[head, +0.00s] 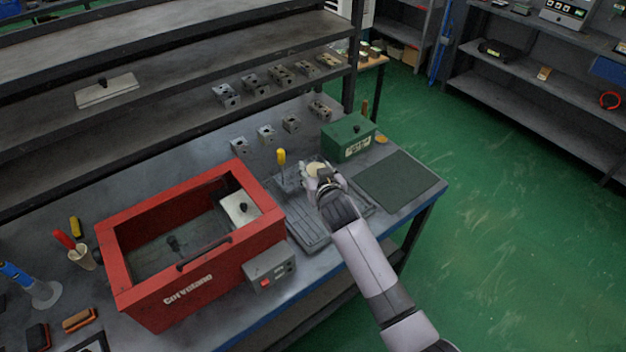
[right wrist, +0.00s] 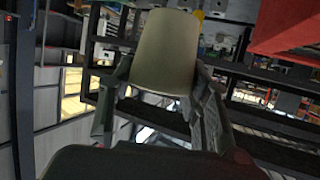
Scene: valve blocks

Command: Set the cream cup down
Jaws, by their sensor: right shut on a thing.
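The cream cup (right wrist: 165,52) is between the fingers of my right gripper (right wrist: 160,100) in the right wrist view, which is shut on it. In the head view my right gripper (head: 325,178) is over the right part of the grey ribbed tray on the bench, and the cup (head: 316,168) shows as a small pale shape at its far side, partly hidden by the gripper. I cannot tell whether the cup touches the tray. My left gripper is not in view.
A red open box (head: 190,290) stands left of the grey tray (head: 312,236). A green box (head: 349,137) is behind the gripper, and a dark mat (head: 402,181) lies clear to its right. Several metal valve blocks (head: 266,133) sit farther back.

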